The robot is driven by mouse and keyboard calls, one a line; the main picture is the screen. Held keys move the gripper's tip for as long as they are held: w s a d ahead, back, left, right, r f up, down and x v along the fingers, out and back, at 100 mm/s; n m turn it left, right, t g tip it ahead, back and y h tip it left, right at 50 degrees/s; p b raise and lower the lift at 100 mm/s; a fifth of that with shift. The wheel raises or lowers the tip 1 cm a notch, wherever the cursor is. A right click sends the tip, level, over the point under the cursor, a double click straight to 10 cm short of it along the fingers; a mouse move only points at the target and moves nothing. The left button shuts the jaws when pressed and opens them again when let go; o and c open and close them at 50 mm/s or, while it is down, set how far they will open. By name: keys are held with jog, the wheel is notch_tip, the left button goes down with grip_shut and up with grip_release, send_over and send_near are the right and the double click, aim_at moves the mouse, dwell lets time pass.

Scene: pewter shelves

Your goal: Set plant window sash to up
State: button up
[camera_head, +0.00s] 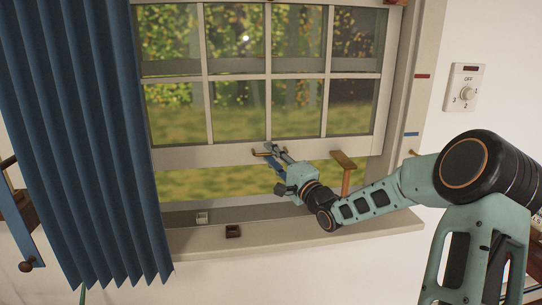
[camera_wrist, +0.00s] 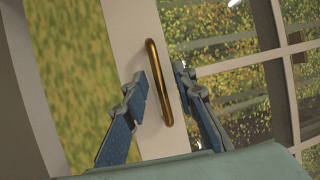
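The window sash (camera_head: 190,157) is a white frame with several panes. Its bottom rail hangs well above the sill, leaving an open gap with grass behind. A brass bar handle (camera_head: 262,154) is on the bottom rail. It also shows in the wrist view as a golden bar (camera_wrist: 158,85). My gripper (camera_head: 270,150) is at the handle, in front of the rail. In the wrist view my gripper (camera_wrist: 161,80) is open, with one blue finger on each side of the bar. A gap shows between the left finger and the bar; contact on the right is unclear.
A brown T-shaped piece (camera_head: 345,172) stands by the rail, right of my gripper. A blue curtain (camera_head: 90,140) hangs left. The right jamb has red and blue marks, near a dial (camera_head: 467,93).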

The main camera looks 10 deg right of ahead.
jog(key=shift+w+a+r, duration=0.1)
jog(key=shift+w, duration=0.2)
grip_shut()
